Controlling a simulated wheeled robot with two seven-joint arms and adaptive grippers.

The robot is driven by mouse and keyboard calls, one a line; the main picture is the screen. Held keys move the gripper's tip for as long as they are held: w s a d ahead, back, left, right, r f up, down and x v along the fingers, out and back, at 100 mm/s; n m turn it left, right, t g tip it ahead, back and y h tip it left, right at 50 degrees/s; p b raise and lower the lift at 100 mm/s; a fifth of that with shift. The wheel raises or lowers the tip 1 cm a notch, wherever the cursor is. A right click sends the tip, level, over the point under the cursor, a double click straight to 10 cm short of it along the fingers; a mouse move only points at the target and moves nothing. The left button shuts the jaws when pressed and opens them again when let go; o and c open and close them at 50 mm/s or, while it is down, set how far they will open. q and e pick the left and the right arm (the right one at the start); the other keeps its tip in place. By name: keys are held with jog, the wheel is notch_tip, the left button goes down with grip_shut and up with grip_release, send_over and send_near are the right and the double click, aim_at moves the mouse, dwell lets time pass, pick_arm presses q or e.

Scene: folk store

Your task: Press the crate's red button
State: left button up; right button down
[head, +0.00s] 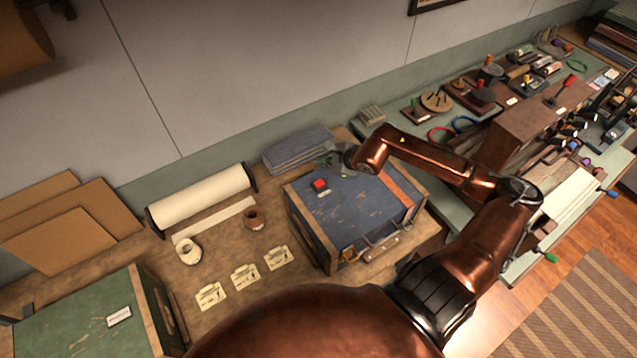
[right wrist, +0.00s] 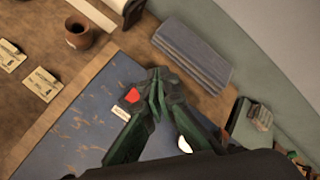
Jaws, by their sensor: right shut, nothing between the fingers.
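The blue crate (head: 345,212) with wooden edges stands on the brown bench. Its red button (head: 320,184) is on the top face near the back left corner, with a small pale label (right wrist: 120,112) beside it. My right gripper (head: 331,158) is over the back of the crate top, just right of and behind the button. In the right wrist view its green-grey fingers (right wrist: 156,95) are shut together and empty. I cannot tell whether they touch the crate. My left gripper is not in view.
A grey-blue stack (head: 298,150) lies behind the crate near the wall. A brown pot (head: 254,218), paper roll (head: 199,196), tape roll (head: 189,251) and several tags (head: 245,274) lie to the left. A green crate (head: 80,318) stands front left.

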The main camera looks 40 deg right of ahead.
jog(key=f, duration=0.1)
jog(key=b, duration=0.4)
send_over(320, 184)
notch_tip(320, 184, down, 7)
jog(key=shift+r, duration=0.15)
jog(key=shift+f+b, duration=0.4)
jog(key=shift+f, duration=0.15)
pick_arm(q)
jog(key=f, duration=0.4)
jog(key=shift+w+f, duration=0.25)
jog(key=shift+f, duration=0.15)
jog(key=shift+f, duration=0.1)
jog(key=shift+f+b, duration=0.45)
jog(key=shift+b, duration=0.1)
pick_arm(e)
jog(key=shift+f, duration=0.4)
